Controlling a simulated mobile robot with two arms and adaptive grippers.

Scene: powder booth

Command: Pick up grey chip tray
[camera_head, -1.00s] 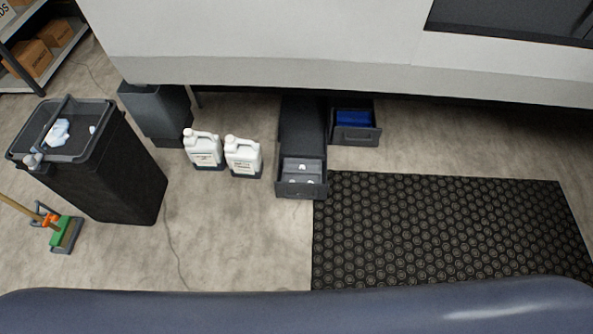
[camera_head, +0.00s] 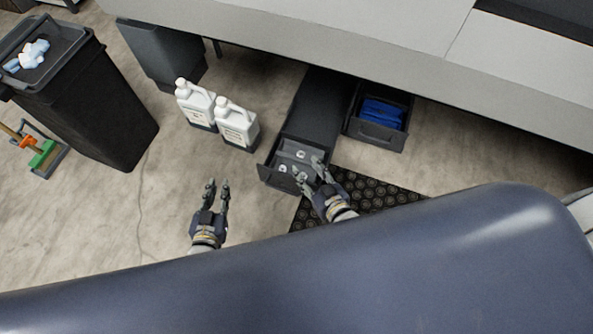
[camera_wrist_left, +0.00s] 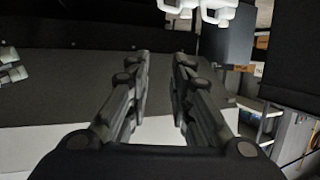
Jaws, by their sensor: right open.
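The dark grey chip tray (camera_head: 276,178) sits on the floor, reaching out from under the machine, with a few small pale pieces in its front part. My right gripper (camera_head: 309,171) is open over the tray's front right corner; I cannot tell whether it touches the rim. My left gripper (camera_head: 217,183) is open and empty, left of the tray and apart from it. Its two spread fingers also show in the left wrist view (camera_wrist_left: 163,60), with nothing between them. The tray's back end is hidden under the machine.
Two white jugs (camera_head: 195,104) (camera_head: 236,125) stand left of the tray. A second dark bin (camera_head: 376,136) with blue contents is to its right. A black bin (camera_head: 95,115) stands at left. The machine (camera_head: 330,45) overhangs behind. A black mat (camera_head: 375,192) lies in front.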

